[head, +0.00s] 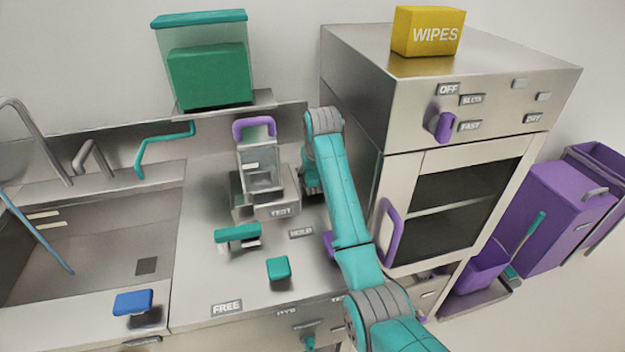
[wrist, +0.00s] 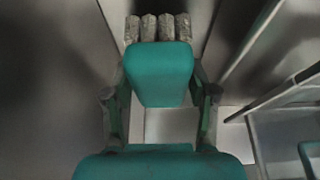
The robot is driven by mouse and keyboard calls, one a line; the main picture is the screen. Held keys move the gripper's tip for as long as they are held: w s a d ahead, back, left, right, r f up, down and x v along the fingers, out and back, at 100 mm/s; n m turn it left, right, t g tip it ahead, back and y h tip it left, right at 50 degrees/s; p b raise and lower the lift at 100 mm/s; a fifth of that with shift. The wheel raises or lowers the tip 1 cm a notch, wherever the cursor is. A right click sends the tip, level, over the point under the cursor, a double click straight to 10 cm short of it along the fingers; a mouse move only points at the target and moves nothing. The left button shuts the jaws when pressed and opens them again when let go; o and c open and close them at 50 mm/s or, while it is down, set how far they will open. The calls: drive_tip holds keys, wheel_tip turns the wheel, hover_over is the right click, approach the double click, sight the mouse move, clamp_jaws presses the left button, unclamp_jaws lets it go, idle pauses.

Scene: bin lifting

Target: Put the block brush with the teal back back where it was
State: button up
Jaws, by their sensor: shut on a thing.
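The block brush (wrist: 158,75) has a teal back and a row of thick grey bristle tufts, seen in the wrist view. My gripper (wrist: 162,92) is shut on it, with a dark finger on each side of the teal block. In the head view my gripper (head: 311,184) is at the back of the counter, right of the clear container (head: 262,178). My arm mostly hides it there, and I cannot make out the held brush in that view.
A teal-topped item (head: 238,232) and a small teal block (head: 278,268) stand on the counter near the HOLD label (head: 301,233). A blue-topped block (head: 133,302) is by the sink. The steel cabinet (head: 355,120) rises close right. Counter near the FREE label (head: 227,308) is clear.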

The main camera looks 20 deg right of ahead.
drive_tip(key=shift+f, duration=0.95)
drive_tip(key=o, duration=0.9)
drive_tip(key=shift+f, duration=0.1)
drive_tip(key=v, duration=1.1)
drive_tip(key=shift+s+r, duration=0.3)
drive_tip(key=shift+r, duration=0.25)
